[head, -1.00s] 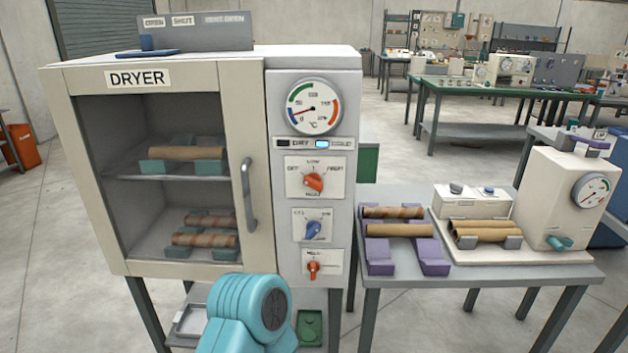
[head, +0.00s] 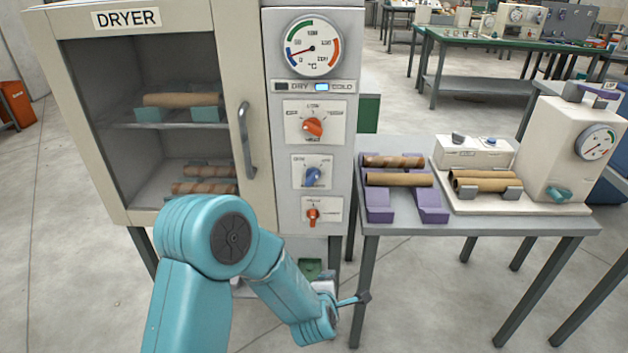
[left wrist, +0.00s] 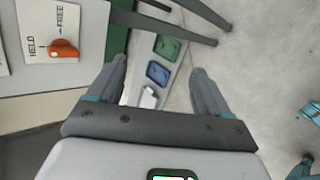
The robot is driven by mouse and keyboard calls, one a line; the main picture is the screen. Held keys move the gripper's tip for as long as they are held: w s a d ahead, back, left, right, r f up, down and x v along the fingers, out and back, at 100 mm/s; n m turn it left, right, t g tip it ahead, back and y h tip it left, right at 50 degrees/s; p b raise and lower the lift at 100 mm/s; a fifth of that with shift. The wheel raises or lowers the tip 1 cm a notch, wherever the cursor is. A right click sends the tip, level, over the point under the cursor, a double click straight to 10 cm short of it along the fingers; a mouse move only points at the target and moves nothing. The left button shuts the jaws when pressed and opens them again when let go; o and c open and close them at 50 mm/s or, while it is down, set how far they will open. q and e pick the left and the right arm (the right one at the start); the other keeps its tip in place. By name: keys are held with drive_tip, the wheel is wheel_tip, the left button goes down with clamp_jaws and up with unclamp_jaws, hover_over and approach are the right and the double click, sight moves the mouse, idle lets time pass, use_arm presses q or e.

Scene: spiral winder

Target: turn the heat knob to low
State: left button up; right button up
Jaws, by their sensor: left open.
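The dryer (head: 230,20) has three knobs on its right-hand panel. The top knob (head: 313,126) is orange-red, the middle knob (head: 312,176) is blue, and the bottom knob (head: 313,215) is red-orange. The labels are too blurred in the head view to tell which is the heat knob. In the left wrist view the bottom knob (left wrist: 63,49) shows on a plate reading "HELD" and "FREE". My left gripper (head: 350,299) is below and right of the panel, apart from all knobs. In the left wrist view its fingers (left wrist: 160,72) are apart with nothing gripped. My right gripper is not in view.
A grey table (head: 480,220) stands right of the dryer, with a purple rack (head: 380,214) of tubes and a cream machine (head: 560,150) on it. Green (left wrist: 167,47) and blue (left wrist: 157,73) trays lie on a shelf below. The dryer's door handle (head: 247,140) is left of the panel.

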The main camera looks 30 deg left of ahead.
use_arm(q)
drive_tip(key=w+a+r+n+t+y+b, duration=0.1)
drive_tip(key=w+a+r+n, duration=0.15)
drive_tip(key=r, duration=0.35)
drive_tip(key=w+a+r+n+t+y, duration=0.1)
drive_tip(key=r+n+t+y, duration=0.15)
drive_tip(key=r, duration=0.25)
drive_tip(key=n+t+y+b, duration=0.2)
drive_tip(key=n+y, duration=0.1)
drive_tip(key=n, duration=0.4)
approach(314, 129)
drive_tip(key=shift+m+t+h, duration=0.25)
drive_tip(key=shift+m, duration=0.05)
drive_tip(key=p+x, duration=0.3)
drive_tip(key=x, duration=0.6)
drive_tip(key=shift+w+a, duration=0.2)
drive_tip(key=shift+a, duration=0.15)
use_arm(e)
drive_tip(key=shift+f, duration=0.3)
use_arm(q)
drive_tip(key=c, duration=1)
